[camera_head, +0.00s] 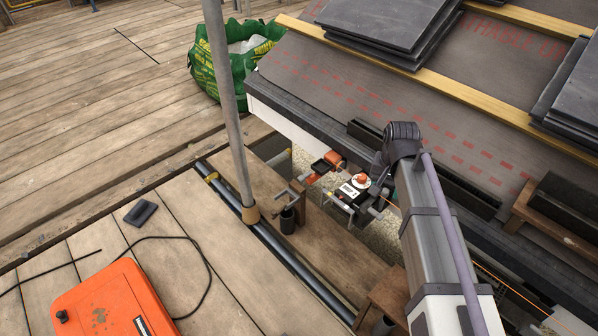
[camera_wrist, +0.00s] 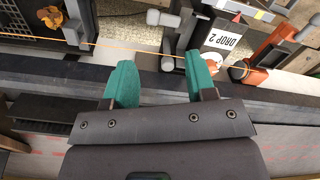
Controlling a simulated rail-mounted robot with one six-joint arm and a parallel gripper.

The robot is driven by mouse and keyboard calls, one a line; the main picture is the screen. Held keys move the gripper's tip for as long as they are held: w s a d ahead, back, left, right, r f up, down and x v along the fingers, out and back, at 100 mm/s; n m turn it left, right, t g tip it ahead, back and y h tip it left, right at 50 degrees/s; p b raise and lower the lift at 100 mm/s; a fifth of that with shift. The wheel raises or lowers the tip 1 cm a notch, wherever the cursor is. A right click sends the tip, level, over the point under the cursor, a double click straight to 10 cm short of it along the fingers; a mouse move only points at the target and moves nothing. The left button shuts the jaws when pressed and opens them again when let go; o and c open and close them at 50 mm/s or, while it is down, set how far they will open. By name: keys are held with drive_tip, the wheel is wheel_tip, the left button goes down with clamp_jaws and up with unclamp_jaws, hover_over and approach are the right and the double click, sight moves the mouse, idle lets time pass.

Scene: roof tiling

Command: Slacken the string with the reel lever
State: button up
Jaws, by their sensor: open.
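In the wrist view my gripper (camera_wrist: 160,78) is open, its two green fingers apart with nothing between them. A taut orange string (camera_wrist: 100,45) runs across, close to the fingertips; I cannot tell whether it touches them. To the right is a grey holder with a white "DROP 2" label (camera_wrist: 222,39). Beside it is an orange lever-like part (camera_wrist: 272,46), which may be the reel lever. In the head view the label (camera_head: 348,190) and an orange knob (camera_head: 361,180) lie left of my gripper, which my wrist mostly hides.
The roof edge with dark membrane (camera_head: 310,75) and stacked slates (camera_head: 390,28) lies behind the gripper. A scaffold pole (camera_head: 228,100) stands to the left. A green bag (camera_head: 205,75) and an orange case (camera_head: 115,300) rest on the planks. The left decking is mostly clear.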

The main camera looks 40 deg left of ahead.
sight(301, 177)
drive_tip(key=s+a+m, duration=0.2)
drive_tip(key=a+m, duration=0.2)
drive_tip(key=a, duration=2.3)
drive_tip(key=f+b, duration=0.5)
drive_tip(key=f, duration=0.1)
drive_tip(key=f+b, duration=0.5)
drive_tip(key=b, duration=0.1)
drive_tip(key=shift+w+f+b, duration=0.2)
drive_tip(key=shift+f+b, duration=0.1)
drive_tip(key=shift+f, duration=0.1)
drive_tip(key=shift+r, duration=0.15)
drive_tip(key=c, duration=0.9)
